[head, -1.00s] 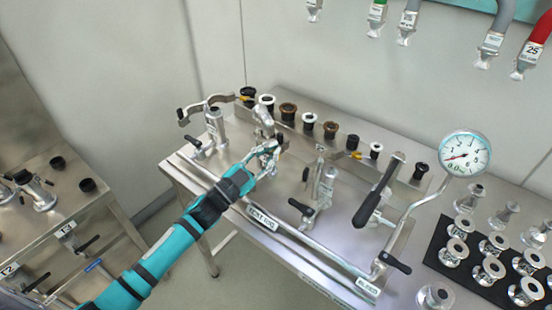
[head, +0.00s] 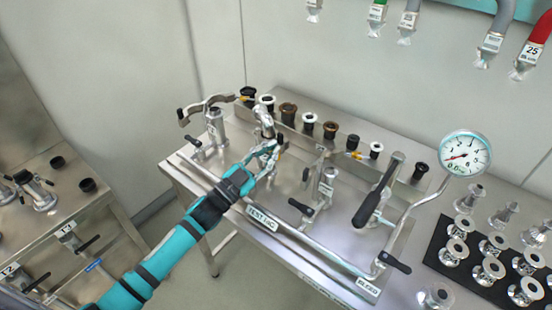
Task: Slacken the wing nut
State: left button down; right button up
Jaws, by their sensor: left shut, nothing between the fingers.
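My left gripper (head: 269,152) reaches in from the lower left over the steel bench, with its fingers shut. Its fingertips are at the small metal parts just below a bent silver fitting (head: 264,122). The wing nut cannot be made out clearly; the fingers and the small size hide the detail there. An open hinged clamp (head: 206,104) sits on the upright port at the bench's left end. My right gripper is not in view.
A round pressure gauge (head: 465,154) stands on a bent pipe at the right. A black-handled lever (head: 372,205) rises mid-bench. Several caps stand along the back row. Flanged fittings stand on a black mat (head: 436,255) at the right. Hoses hang above.

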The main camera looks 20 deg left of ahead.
pick_arm(q)
jog(key=shift+w+a+f+n+t+y+p, duration=0.1)
jog(key=shift+a+n+t+y+p, duration=0.3)
jog(key=shift+n, duration=0.9)
jog(key=shift+w+n+t+y+b, duration=0.1)
jog(key=shift+n+t+y+b, duration=0.1)
jog(key=shift+n+y, duration=0.85)
jog(key=shift+a+f+n+t+y+p, duration=0.1)
jog(key=shift+a+n+t+y+p, duration=0.15)
jog(key=shift+n, duration=1.3)
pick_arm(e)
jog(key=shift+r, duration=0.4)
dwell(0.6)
pick_arm(q)
jog(key=shift+r, duration=0.1)
dwell(0.6)
jog(key=s+a, duration=0.3)
jog(key=s, duration=0.6)
jog(key=shift+r+b, duration=0.35)
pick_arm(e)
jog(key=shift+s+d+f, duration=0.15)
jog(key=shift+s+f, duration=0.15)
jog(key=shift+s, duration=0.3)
